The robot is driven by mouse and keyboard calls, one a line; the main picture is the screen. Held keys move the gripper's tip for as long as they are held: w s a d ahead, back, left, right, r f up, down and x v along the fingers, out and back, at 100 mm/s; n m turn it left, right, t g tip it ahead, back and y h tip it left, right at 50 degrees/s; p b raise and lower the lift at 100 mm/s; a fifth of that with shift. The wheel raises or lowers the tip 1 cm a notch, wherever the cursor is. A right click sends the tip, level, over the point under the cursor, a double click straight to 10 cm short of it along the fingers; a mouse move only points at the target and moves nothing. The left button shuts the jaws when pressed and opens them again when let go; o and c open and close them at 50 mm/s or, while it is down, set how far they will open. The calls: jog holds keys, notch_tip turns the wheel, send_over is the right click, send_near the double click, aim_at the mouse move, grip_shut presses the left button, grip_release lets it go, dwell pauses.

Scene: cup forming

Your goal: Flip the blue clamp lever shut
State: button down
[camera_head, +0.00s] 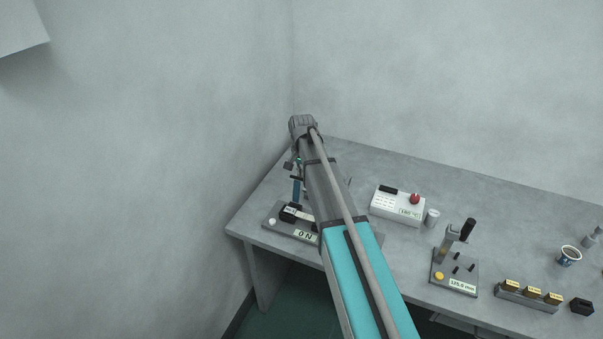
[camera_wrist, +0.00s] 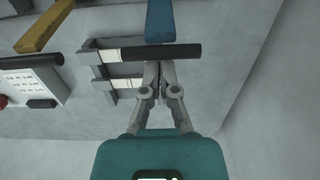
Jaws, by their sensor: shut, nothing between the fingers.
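The blue clamp lever (camera_head: 296,189) stands upright over a dark base plate (camera_head: 274,226) at the left end of the table. In the wrist view the blue lever (camera_wrist: 160,20) shows at the top centre. A black cylindrical bar (camera_wrist: 165,53) crosses just below it in the picture. My gripper (camera_wrist: 158,68) is shut and empty. Its fingertips overlap the black bar's near edge in the picture; I cannot tell whether they touch it or the lever. In the head view my arm hides part of the fixture and most of the gripper.
A white box (camera_head: 397,206) with a red button stands right of the arm, beside a small grey cylinder (camera_head: 432,218). A lever press (camera_head: 454,272), a row of yellow-topped blocks (camera_head: 528,297) and a cup (camera_head: 569,256) are further right. A wall borders the left.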

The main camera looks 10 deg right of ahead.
jog(key=shift+s+a+r+t, duration=0.1)
jog(key=shift+s+a+t, duration=0.05)
jog(key=shift+s+t, duration=0.15)
